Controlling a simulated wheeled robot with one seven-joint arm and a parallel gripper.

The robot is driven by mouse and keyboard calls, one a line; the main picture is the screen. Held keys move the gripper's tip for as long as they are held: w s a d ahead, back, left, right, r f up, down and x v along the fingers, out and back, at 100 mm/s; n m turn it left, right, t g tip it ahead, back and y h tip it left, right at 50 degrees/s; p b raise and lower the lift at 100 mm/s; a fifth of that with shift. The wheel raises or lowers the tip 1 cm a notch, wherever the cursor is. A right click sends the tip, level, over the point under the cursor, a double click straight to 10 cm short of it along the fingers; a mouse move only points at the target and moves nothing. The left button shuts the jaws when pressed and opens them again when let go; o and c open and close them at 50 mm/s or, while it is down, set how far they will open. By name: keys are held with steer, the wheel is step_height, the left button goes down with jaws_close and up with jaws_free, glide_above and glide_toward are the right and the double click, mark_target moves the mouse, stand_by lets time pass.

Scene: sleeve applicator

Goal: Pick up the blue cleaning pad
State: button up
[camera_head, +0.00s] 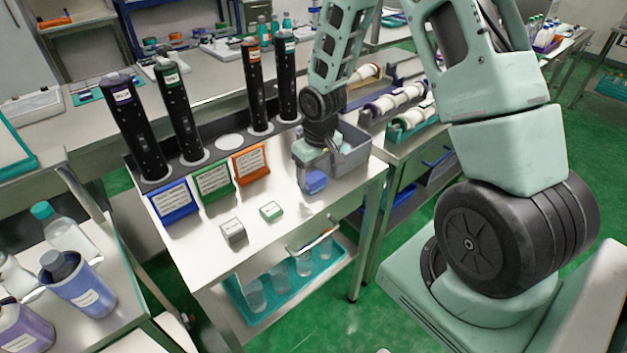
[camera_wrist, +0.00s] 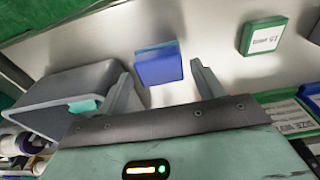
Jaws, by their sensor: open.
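The blue cleaning pad (camera_head: 315,181) is a small block lying on the white table top near its right side. In the wrist view the blue cleaning pad (camera_wrist: 159,64) lies between and just beyond the two fingertips. My gripper (camera_head: 318,160) is open above the pad, pointing down. In the wrist view the fingers of my gripper (camera_wrist: 160,72) stand apart, one on each side of the pad, with nothing held. I cannot tell the exact height of the fingertips above the table.
A grey bin (camera_head: 352,150) stands close behind and right of my gripper. A green-edged block (camera_head: 271,210) and a grey block (camera_head: 233,231) lie to the left. Blue, green and orange label holders (camera_head: 213,180) and several black tubes (camera_head: 180,115) stand behind. The table front is clear.

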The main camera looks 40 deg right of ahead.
mark_target(313, 176)
steer(key=shift+w+f, duration=0.15)
steer(key=shift+f, duration=1)
steer(key=c, duration=0.8)
steer(key=shift+o, duration=0.2)
steer(key=shift+r, duration=0.15)
step_height(313, 176, up, 10)
steer(key=shift+f, duration=0.1)
steer(key=shift+o, duration=1)
steer(key=shift+c, duration=0.5)
